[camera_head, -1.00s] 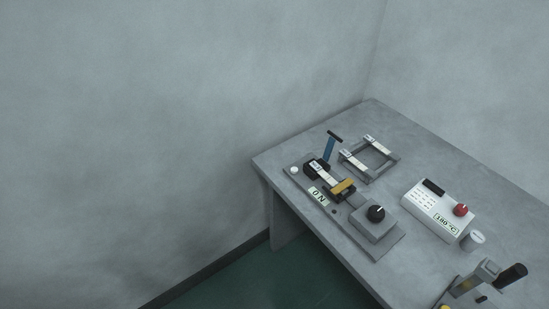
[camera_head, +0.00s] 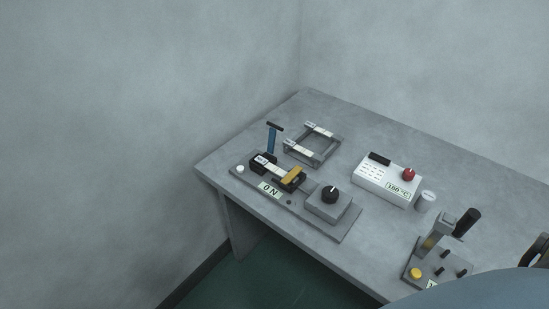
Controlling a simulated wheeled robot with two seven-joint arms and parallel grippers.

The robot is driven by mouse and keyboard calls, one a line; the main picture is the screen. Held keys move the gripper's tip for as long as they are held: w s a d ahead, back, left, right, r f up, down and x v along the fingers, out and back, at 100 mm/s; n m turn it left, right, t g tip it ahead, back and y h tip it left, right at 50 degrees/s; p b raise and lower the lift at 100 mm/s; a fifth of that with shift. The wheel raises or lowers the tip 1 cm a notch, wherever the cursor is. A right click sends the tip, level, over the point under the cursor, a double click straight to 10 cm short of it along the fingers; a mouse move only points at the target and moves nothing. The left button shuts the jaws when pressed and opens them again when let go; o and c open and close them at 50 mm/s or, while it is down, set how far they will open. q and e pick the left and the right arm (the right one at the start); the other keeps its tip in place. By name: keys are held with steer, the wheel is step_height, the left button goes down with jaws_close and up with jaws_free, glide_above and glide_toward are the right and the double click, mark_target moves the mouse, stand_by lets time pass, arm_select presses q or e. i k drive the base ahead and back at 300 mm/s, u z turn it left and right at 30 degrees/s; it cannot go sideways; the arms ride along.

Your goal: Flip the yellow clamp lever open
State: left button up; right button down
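The yellow clamp lever (camera_head: 292,174) is a small, short yellow bar. It lies low across the end of a black and white clamp unit (camera_head: 272,168) on a grey base plate (camera_head: 318,226). A blue upright handle with a black crossbar (camera_head: 273,138) stands at the back of the same unit. A label reading "ON" (camera_head: 269,190) is on the plate in front. Neither gripper can be made out, and nothing touches the lever.
A grey box with a black knob (camera_head: 329,196) shares the plate. On the grey table (camera_head: 460,178) are a square frame (camera_head: 312,144), a white controller (camera_head: 385,182), a small canister (camera_head: 425,201) and a device with a yellow button (camera_head: 416,273). A blue-grey rounded shape fills the lower right corner.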

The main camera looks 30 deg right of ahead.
mark_target(284, 183)
steer(key=z, duration=1.95)
steer(key=k, duration=0.55)
steer(key=u, duration=0.45)
steer(key=i, duration=0.5)
